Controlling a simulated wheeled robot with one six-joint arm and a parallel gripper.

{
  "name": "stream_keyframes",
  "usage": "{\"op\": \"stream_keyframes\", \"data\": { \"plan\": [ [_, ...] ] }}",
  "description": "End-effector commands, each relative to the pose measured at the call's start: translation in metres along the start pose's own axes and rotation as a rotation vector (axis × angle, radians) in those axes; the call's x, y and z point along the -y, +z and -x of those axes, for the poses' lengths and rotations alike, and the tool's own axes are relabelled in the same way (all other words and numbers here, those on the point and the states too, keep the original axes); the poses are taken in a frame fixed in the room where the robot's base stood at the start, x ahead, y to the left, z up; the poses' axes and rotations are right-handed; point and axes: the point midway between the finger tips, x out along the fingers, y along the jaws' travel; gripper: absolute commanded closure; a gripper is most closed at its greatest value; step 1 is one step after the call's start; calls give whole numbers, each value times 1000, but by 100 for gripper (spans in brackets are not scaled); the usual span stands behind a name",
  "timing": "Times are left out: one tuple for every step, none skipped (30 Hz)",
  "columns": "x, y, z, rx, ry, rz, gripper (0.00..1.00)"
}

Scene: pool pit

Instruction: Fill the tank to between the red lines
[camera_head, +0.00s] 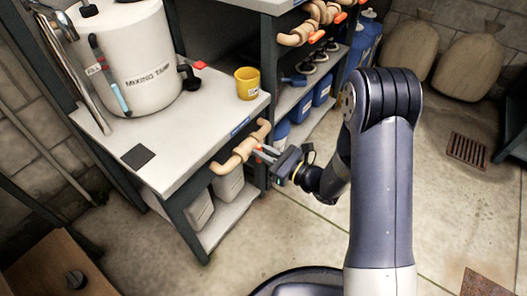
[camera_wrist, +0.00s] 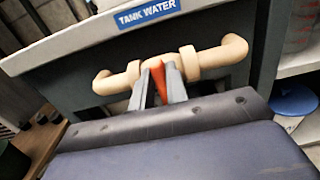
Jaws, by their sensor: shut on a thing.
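The white mixing tank (camera_head: 145,65) stands on the bench at the upper left in the head view. A thin upright gauge tube (camera_head: 110,85) runs up its front, with blue in its lower part. The red lines are too small to make out. A tan pipe (camera_head: 238,155) with a valve runs along the bench's front edge. In the wrist view the pipe (camera_wrist: 118,82) sits below a blue "TANK WATER" label (camera_wrist: 146,14). My gripper (camera_wrist: 160,82) is shut on the orange valve handle (camera_wrist: 159,86), which is partly hidden between the fingers.
A yellow cup (camera_head: 247,84) stands on the bench (camera_head: 190,150) near its right corner. A dark square pad (camera_head: 138,157) lies on the bench. Shelves with blue containers (camera_head: 322,90) and another tan pipe (camera_head: 300,35) are behind. The floor (camera_head: 455,200) on the right is mostly clear.

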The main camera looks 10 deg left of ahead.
Motion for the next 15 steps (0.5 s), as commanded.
{"op": "stream_keyframes", "data": {
  "plan": [
    [0, 0, 0, 0, 0, 0, 95],
    [0, 0, 0, 0, 0, 0, 97],
    [0, 0, 0, 0, 0, 0, 100],
    [0, 0, 0, 0, 0, 0, 100],
    [0, 0, 0, 0, 0, 0, 100],
    [0, 0, 0, 0, 0, 0, 100],
    [0, 0, 0, 0, 0, 0, 100],
    [0, 0, 0, 0, 0, 0, 100],
    [0, 0, 0, 0, 0, 2, 100],
    [0, 0, 0, 0, 0, 5, 100],
    [0, -1, 0, 0, 0, 9, 100],
    [0, -1, 0, 0, 0, 16, 100],
    [-1, -1, 0, 0, 0, 23, 100],
    [-1, -1, 0, 0, 0, 33, 100],
    [-1, -2, 0, 1, 0, 49, 100]
  ]
}}
